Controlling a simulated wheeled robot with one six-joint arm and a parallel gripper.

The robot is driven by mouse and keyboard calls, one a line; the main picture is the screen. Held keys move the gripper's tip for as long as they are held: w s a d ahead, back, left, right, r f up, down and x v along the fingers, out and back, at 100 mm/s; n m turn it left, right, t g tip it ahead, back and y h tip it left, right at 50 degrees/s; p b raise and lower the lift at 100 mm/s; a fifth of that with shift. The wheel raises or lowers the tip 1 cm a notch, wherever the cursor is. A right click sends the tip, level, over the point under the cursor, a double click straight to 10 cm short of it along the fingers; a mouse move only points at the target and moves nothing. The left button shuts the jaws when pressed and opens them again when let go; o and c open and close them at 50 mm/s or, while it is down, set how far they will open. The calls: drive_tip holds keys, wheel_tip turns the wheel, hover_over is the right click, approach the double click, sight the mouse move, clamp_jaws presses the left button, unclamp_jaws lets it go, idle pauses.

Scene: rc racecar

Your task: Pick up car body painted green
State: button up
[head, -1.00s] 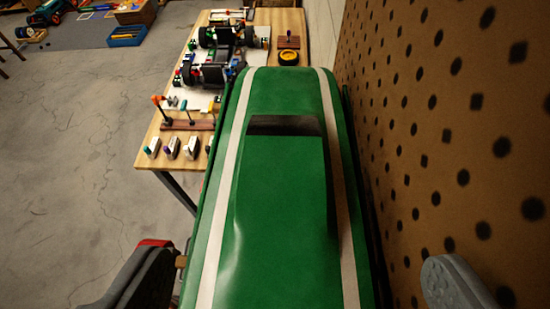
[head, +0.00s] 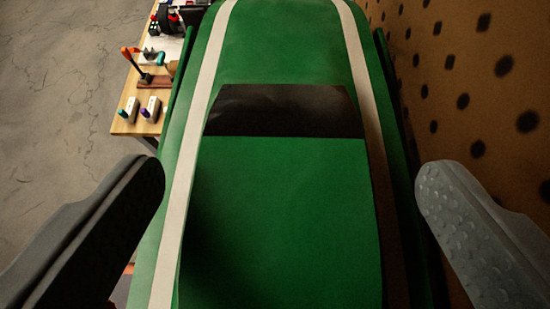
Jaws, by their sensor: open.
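The green car body (head: 275,195) fills the middle of the head view. It has two white stripes along its length and a dark windscreen band. My gripper (head: 290,190) is open, with one finger on the left side of the body and one on the right. The body lies between the two fingers in the picture. I see no clear contact between either finger and the body. The lower end of the body runs out of the picture.
A perforated brown board (head: 480,80) stands close along the right side. A wooden table (head: 128,122) at the upper left bears small bottles (head: 151,109) and an orange-handled tool (head: 133,65). Bare concrete floor (head: 60,90) lies at the left.

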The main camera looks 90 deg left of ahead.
sight(280, 153)
drive_tip(key=x, duration=0.3)
drive_tip(key=shift+s+a+f, duration=0.1)
drive_tip(key=shift+s+a, duration=0.05)
drive_tip(key=shift+a, duration=0.05)
drive_tip(key=shift+c, duration=0.5)
drive_tip(key=c, duration=1)
